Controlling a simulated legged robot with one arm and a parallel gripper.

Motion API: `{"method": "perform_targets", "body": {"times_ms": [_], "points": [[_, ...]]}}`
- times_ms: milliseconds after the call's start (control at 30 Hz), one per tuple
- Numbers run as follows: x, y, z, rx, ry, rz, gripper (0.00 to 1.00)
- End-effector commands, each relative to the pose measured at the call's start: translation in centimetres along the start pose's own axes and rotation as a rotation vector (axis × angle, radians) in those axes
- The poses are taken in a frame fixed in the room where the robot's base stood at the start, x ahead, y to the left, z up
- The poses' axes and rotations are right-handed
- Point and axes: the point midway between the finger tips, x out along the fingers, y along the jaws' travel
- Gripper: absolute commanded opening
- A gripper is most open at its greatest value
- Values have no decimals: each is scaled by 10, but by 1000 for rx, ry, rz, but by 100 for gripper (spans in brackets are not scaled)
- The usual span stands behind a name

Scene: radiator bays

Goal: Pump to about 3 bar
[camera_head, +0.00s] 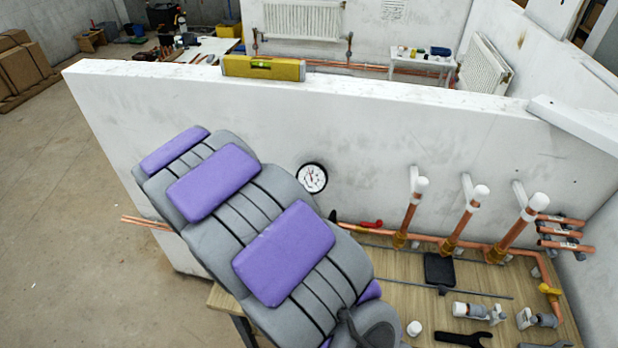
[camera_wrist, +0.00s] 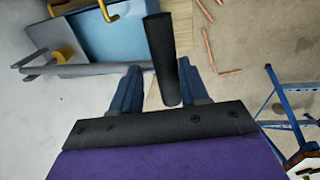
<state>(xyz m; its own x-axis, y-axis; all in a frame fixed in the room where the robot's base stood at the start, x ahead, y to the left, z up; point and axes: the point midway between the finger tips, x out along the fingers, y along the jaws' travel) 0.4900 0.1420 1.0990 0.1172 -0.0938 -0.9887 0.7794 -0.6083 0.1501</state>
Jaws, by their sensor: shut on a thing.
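My gripper (camera_wrist: 158,76) has its two dark blue fingers on either side of a black cylindrical handle (camera_wrist: 161,45) in the wrist view, shut on it. A light blue box-like body (camera_wrist: 115,38) with yellow and grey fittings lies beyond at the upper left; it looks like the pump's tank. The handle's link to it cannot be made out. In the head view, a round white pressure gauge (camera_head: 312,177) with a black rim is on the white wall; its needle is too small to read surely. My arm hides the gripper and pump there.
Copper pipes with white caps (camera_head: 421,183) rise from a wooden bench (camera_head: 405,280) at the right, with a red-handled valve (camera_head: 371,224) and loose fittings. A yellow level (camera_head: 263,67) rests on the wall's top. Open concrete floor (camera_head: 60,200) lies at the left.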

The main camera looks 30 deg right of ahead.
Motion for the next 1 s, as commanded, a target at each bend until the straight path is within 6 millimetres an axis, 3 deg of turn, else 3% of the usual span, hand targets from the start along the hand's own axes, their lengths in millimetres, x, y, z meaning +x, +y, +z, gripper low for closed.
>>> {"method": "perform_targets", "body": {"times_ms": [233,600,1000], "points": [[-5,6,0,0,1,-7,18],[-42,24,-1,2,2,-134,18],[-42,22,-2,-2,-1,-146,18]]}}
